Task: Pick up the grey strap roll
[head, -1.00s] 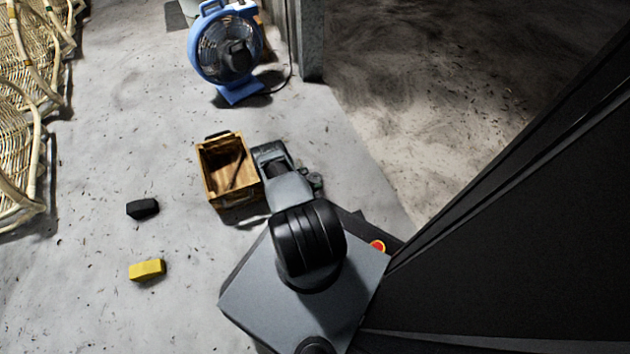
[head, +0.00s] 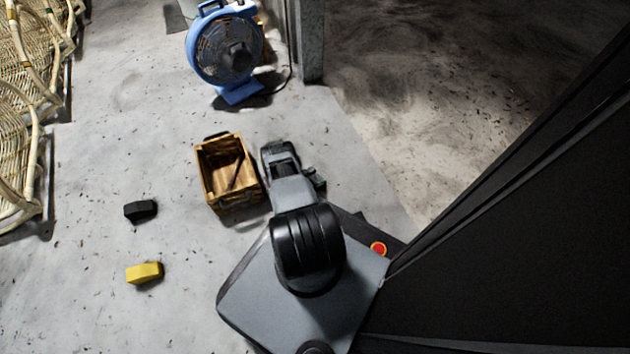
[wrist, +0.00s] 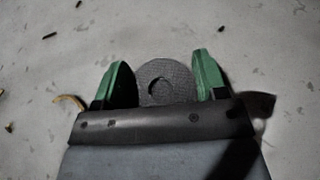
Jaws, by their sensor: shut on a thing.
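The grey strap roll (wrist: 165,82) shows in the wrist view as a round grey disc with a dark hole in its middle. It sits between the two green fingers of my gripper (wrist: 165,80), which is shut on it. Pale floor shows around and beyond the roll. In the head view my gripper (head: 283,155) is to the right of the wooden box, and my own arm covers much of it. I cannot make out the roll in the head view.
A wooden box (head: 246,196) with a dark rod-like thing inside stands close to the left of my gripper. A black block (head: 140,209) and a yellow block (head: 145,272) lie on the floor at left. A blue fan (head: 238,94) stands behind. Rattan chairs (head: 25,120) line the left edge.

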